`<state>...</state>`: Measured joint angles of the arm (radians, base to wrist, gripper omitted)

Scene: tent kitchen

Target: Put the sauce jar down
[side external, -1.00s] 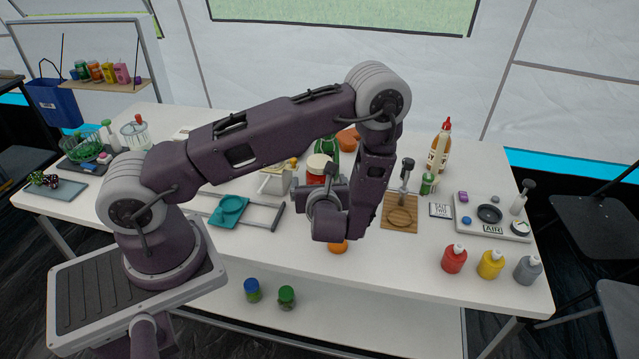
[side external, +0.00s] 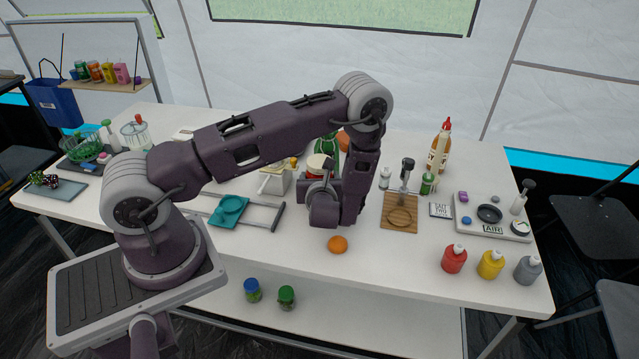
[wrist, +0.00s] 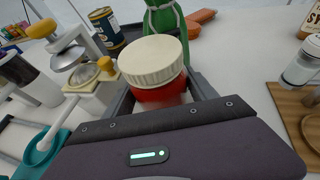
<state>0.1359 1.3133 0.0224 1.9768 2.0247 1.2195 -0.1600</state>
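The sauce jar is red with a cream ribbed lid; its lid (wrist: 151,60) and red body (wrist: 160,94) fill the middle of the wrist view. My gripper (wrist: 162,92) has a finger on each side of the jar body and appears shut on it. In the side view the jar (side external: 317,172) shows behind my gripper (side external: 312,187), with its lower part hidden by the wrist. The jar looks roughly upright. Whether its base touches the white table (side external: 290,250) cannot be told.
A press-like device (wrist: 88,75) is close on the left. A wooden board (side external: 399,222) lies to the right, and an orange (side external: 337,244) sits in front. Table around the orange is clear.

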